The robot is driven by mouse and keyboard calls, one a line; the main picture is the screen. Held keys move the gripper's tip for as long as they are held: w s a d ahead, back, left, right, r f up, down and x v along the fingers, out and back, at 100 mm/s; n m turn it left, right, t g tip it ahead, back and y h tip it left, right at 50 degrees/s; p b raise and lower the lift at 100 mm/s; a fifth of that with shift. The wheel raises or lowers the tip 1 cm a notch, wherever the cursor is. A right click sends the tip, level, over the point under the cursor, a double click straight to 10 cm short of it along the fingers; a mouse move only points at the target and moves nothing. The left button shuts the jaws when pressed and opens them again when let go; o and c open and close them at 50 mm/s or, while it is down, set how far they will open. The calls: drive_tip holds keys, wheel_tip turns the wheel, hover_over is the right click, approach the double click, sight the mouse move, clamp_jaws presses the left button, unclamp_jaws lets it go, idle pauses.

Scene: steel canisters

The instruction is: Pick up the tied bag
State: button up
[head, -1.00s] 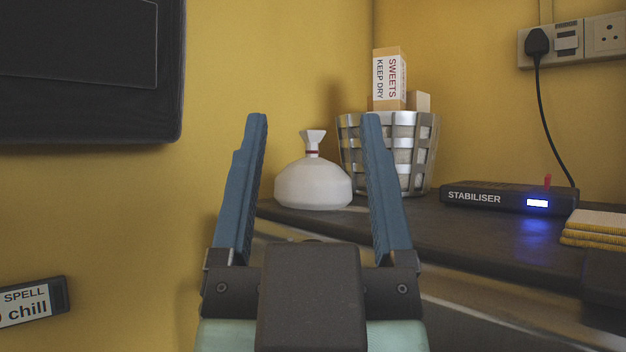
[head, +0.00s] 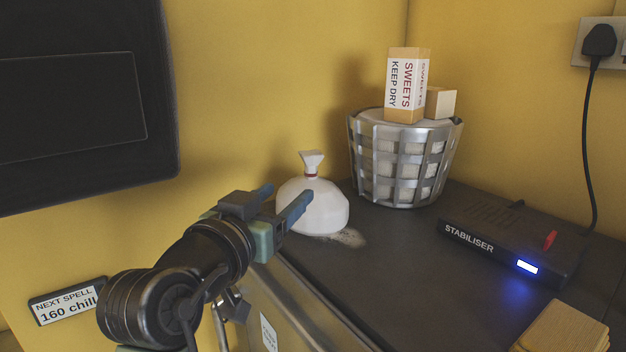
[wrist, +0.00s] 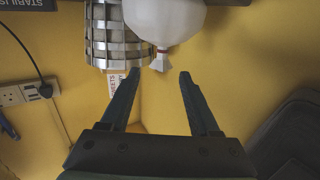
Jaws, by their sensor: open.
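The tied bag (head: 322,214) is white and round, with a red tie and a flared top. It stands upright near the left edge of the dark counter. My gripper (head: 289,193) reaches in from the left with its blue fingers spread, and the near finger overlaps the bag's left side in the head view. In the upside-down wrist view the bag (wrist: 168,18) is at the top, its tied neck just beyond and between the fingertips of my gripper (wrist: 160,76). Nothing is between the fingers, and I cannot tell whether either touches the bag.
A woven metal basket (head: 362,150) stands behind and right of the bag, with a sweets box (head: 405,85) on top. A stabiliser (head: 490,245) sits to the right. A dark wall panel (head: 80,100) is at upper left. A pale patch (head: 350,238) lies beside the bag.

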sight(309, 171)
drive_tip(key=p+x, duration=0.3)
drive_tip(key=x, duration=0.4)
drive_tip(key=shift+w, duration=0.2)
drive_tip(key=p+x, duration=0.3)
drive_tip(key=x, duration=0.1)
drive_tip(key=shift+w+r, duration=0.1)
drive_tip(key=shift+w, duration=0.05)
drive_tip(key=shift+w+d+p, duration=0.1)
drive_tip(key=shift+w+p, duration=0.2)
drive_tip(key=shift+w, duration=0.15)
clamp_jaws()
idle(0.6)
idle(0.3)
